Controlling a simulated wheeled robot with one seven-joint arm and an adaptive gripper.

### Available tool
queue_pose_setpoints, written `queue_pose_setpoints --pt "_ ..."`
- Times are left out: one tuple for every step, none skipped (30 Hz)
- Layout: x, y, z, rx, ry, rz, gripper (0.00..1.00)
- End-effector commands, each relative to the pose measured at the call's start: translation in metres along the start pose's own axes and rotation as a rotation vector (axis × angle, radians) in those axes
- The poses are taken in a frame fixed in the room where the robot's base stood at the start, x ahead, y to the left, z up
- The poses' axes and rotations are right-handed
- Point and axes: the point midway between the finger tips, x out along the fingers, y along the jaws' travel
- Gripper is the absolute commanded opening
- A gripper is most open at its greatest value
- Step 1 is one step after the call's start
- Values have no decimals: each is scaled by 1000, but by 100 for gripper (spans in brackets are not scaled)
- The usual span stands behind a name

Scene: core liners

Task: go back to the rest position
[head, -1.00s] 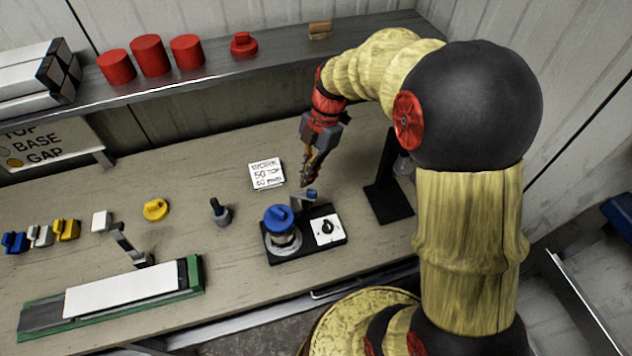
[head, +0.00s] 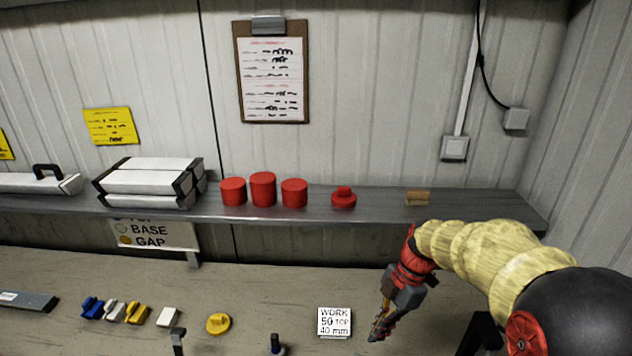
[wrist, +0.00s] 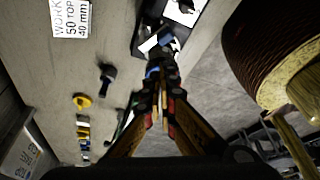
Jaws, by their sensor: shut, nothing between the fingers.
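My gripper (head: 378,334) hangs in the air above the bench at the lower right of the head view, pointing down. Its fingers are shut with nothing between them. They also show in the wrist view (wrist: 158,122), closed together at the centre. The white work card (head: 334,321), reading 50 top and 40 mm, lies on the bench to the left of my gripper. In the wrist view the black base with a white dial plate (wrist: 185,10) lies beyond my fingertips, partly cut off by the frame's top edge.
The shelf (head: 400,208) behind holds several red cylinders (head: 263,190), a red knobbed cap (head: 343,198), a wooden block (head: 417,198) and white core boxes (head: 150,183). A yellow knobbed piece (head: 218,324) and a white block (head: 168,317) lie on the bench at left.

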Motion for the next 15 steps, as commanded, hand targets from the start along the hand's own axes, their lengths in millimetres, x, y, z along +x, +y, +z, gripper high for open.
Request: queue_pose_setpoints --pt "0 0 0 47 -1 2 0" --pt "0 1 1 88 -3 4 0" --pt "0 2 2 153 -7 7 0" --pt "0 2 3 210 -11 9 0" --pt "1 2 5 273 -16 10 0" --pt "5 -2 7 364 -22 6 0" --pt "9 -6 8 436 -28 2 0" --pt "11 -10 9 508 -34 -2 0" --pt "14 -15 10 601 -45 -3 0" --pt "14 -19 11 670 -54 1 0" --pt "14 -23 11 738 -63 5 0" --pt "12 -29 11 828 -75 14 0" --pt "12 -34 10 894 -85 24 0" --pt "11 -38 10 959 -94 36 0" --pt "9 -44 8 1044 -105 55 0"
